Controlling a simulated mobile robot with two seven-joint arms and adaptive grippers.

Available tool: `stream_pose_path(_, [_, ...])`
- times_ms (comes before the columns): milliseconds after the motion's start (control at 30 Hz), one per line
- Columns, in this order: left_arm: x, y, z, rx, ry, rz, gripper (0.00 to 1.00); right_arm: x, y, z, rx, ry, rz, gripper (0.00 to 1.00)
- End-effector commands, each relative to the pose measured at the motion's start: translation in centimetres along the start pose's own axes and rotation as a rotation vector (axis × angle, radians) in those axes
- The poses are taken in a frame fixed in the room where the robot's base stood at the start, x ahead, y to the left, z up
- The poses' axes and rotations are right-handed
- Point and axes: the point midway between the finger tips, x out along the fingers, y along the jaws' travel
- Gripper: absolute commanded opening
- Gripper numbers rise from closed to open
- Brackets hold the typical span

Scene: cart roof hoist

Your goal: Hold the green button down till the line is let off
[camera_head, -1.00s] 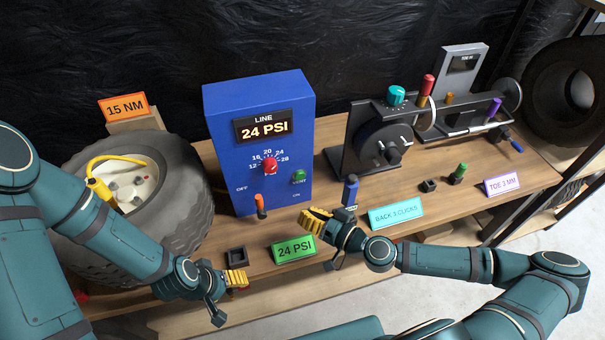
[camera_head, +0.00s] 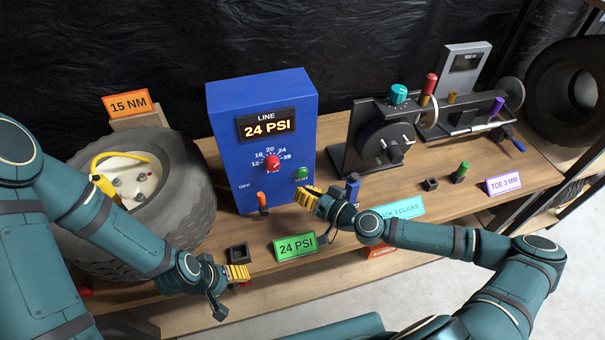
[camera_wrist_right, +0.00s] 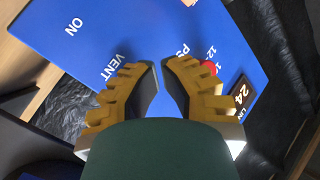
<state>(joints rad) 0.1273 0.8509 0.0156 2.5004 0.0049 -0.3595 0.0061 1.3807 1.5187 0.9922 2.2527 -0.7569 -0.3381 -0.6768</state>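The green button (camera_head: 302,174) is at the lower right of the blue line box (camera_head: 225,135), above its VENT label. The box display (camera_head: 266,125) reads 24 PSI. My right gripper (camera_head: 307,195) is just below the button in the head view; I cannot see contact. In the right wrist view its two yellow fingers (camera_wrist_right: 160,68) face the blue panel (camera_wrist_right: 90,35) with a narrow gap and nothing between them. The VENT label shows beside them; the button is hidden there. My left gripper (camera_head: 238,272) hangs low near the black square socket; its opening is unclear.
A red knob (camera_head: 273,163) and an orange lever (camera_head: 263,202) are on the box front. A blue-handled piece (camera_head: 352,187) stands right of the box, close to my right gripper. A green 24 PSI sign (camera_head: 296,246) and a tire (camera_head: 190,205) are nearby.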

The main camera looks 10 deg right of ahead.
Motion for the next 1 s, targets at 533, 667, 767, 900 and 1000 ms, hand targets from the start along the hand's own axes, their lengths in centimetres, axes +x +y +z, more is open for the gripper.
stream_pose_path(533, [0.7, -0.2, 0.3, 0.002, -0.007, 0.001, 0.63, 2.0, 1.1, -1.0, 0.0, 0.0, 0.0, 0.0])
stream_pose_path(667, [0.7, -0.2, 0.3, 0.002, -0.007, 0.001, 0.63, 1.9, 1.1, -1.0, 0.0, 0.0, 0.0, 0.02])
stream_pose_path(767, [0.7, -0.2, 0.3, 0.002, -0.007, 0.001, 0.63, 1.9, 1.1, -1.0, 0.0, 0.0, 0.0, 0.0])
stream_pose_path(900, [0.7, -0.2, 0.3, 0.002, -0.007, 0.001, 0.63, 1.9, 1.0, -1.0, 0.0, 0.0, 0.0, 0.0])
stream_pose_path(1000, [0.7, -0.2, 0.3, 0.002, -0.007, 0.001, 0.63, 1.9, 1.0, -1.0, 0.0, 0.0, 0.0, 0.0])
